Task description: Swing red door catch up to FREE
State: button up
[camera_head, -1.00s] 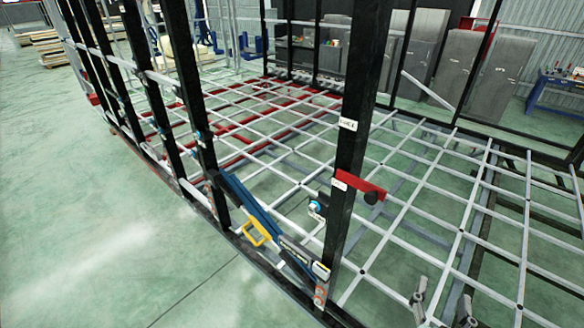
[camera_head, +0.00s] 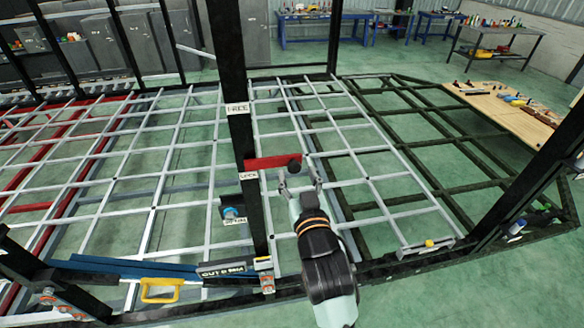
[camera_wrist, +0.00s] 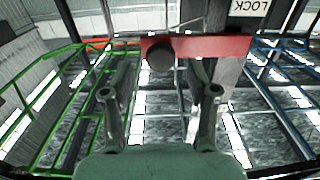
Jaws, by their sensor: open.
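The red door catch (camera_head: 270,162) is a flat red bar with a dark round knob (camera_head: 294,167) near its right end. It lies about level on a black post (camera_head: 240,125), beside the lower LOCK label (camera_head: 248,175). The FREE label (camera_head: 237,108) is higher on the same post. My gripper (camera_head: 301,186) is open and empty, just below and right of the knob. In the wrist view the red catch (camera_wrist: 215,46) crosses above the two spread fingers (camera_wrist: 160,92), and the knob (camera_wrist: 160,53) shows between them, nearer the left one. Whether a finger touches the knob cannot be told.
A blue round switch (camera_head: 230,213) sits on the post's left, lower down. A yellow handle (camera_head: 161,290) and a blue bar (camera_head: 140,268) lie at the lower left. A wooden board with tools (camera_head: 505,108) is at the right. Open grid frame surrounds the post.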

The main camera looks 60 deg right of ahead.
aim_at(275, 166)
jog(key=shift+x, duration=1.35)
grip_shut()
